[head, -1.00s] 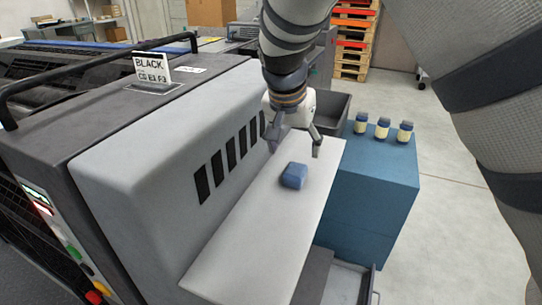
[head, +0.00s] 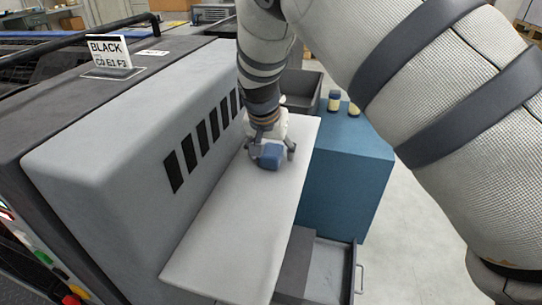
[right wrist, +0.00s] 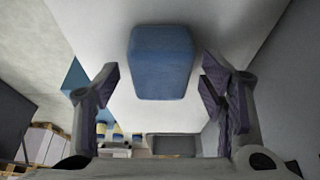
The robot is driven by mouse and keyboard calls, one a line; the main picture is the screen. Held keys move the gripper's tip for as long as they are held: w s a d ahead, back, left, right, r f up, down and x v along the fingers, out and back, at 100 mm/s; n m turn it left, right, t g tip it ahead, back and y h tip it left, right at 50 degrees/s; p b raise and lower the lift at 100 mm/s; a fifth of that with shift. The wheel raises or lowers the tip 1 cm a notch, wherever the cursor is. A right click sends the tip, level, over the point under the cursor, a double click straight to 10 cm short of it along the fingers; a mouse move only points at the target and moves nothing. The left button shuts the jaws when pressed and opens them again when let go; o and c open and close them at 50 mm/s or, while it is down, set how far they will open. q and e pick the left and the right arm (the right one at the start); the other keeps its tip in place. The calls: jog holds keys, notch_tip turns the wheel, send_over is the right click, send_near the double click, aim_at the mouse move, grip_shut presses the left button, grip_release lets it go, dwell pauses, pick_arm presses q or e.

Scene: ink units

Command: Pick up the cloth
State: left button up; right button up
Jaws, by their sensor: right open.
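The cloth is a small folded blue block (head: 271,156) lying on the pale grey shelf (head: 230,220) of the machine. It also shows in the right wrist view (right wrist: 161,62), ahead of and centred between my finger pads. My right gripper (head: 271,154) is open, its two fingers on either side of the cloth in the head view. My left gripper is not in view.
The machine's grey housing (head: 120,150) with dark slots rises left of the shelf. A blue cabinet (head: 340,170) with bottles (head: 334,101) stands to the right. A dark bin (head: 298,92) is behind, and an open drawer (head: 330,275) is below. A "BLACK" sign (head: 108,50) stands on top.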

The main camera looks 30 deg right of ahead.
jog(key=c, duration=1)
jog(key=shift+c, duration=0.2)
